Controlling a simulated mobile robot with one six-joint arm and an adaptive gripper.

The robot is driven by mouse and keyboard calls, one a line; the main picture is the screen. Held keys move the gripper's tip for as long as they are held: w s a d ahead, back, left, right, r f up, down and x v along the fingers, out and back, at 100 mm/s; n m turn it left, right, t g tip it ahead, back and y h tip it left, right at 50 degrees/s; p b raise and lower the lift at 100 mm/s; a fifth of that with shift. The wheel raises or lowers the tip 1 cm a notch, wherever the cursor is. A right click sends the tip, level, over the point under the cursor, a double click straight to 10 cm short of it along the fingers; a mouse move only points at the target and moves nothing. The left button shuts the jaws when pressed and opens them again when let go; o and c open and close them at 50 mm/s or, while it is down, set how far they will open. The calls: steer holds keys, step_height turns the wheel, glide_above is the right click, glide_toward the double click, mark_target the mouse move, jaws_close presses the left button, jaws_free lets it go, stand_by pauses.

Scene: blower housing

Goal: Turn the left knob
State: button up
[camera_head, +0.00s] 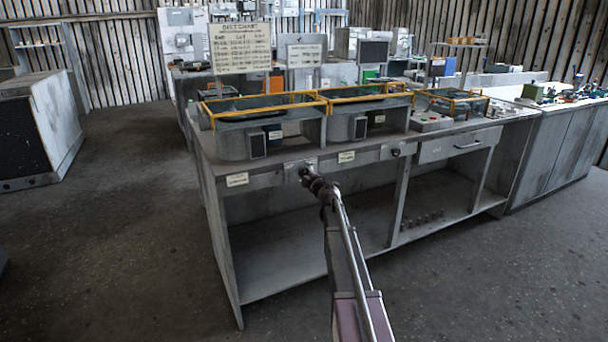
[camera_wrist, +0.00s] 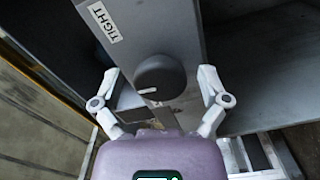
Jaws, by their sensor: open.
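The bench front rail carries two dark knobs in the head view. The right one (camera_head: 395,152) stands clear. The left knob (camera_head: 304,172) is partly hidden by my gripper (camera_head: 311,180), which reaches it from the front. In the wrist view, a round dark knob (camera_wrist: 160,76) with a short white mark at its lower left sits on the grey rail. My gripper (camera_wrist: 159,77) is open there, with one finger on each side of the knob and visible gaps between. A white label (camera_wrist: 104,22) with black letters lies beside it.
The bench top (camera_head: 205,152) holds grey housings with yellow frames (camera_head: 265,108) and a text sign (camera_head: 240,47). A drawer (camera_head: 460,145) is at the right. The lower shelf (camera_head: 270,260) is mostly bare. Open floor lies in front.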

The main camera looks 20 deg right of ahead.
steer(key=shift+s, duration=0.15)
steer(key=s, duration=1.1)
steer(key=shift+s+d, duration=0.2)
steer(key=shift+s, duration=0.2)
stand_by(0.4)
steer(key=s+a+f+m+g+h, duration=0.6)
steer(key=s+a+f+m+g, duration=0.6)
steer(key=s+m, duration=0.35)
steer(key=s+a+f+g+y, duration=0.3)
steer(key=s+a, duration=0.4)
steer(key=a, duration=0.1)
steer(key=s+a+f+g+y, duration=0.2)
steer(key=s+a+f+g, duration=0.1)
steer(key=s+a, duration=0.45)
step_height(320, 180, up, 26)
steer(key=p, duration=2.6)
steer(key=shift+w+a+p, duration=0.2)
steer(key=shift+a+p, duration=0.05)
steer(key=shift+p, duration=0.05)
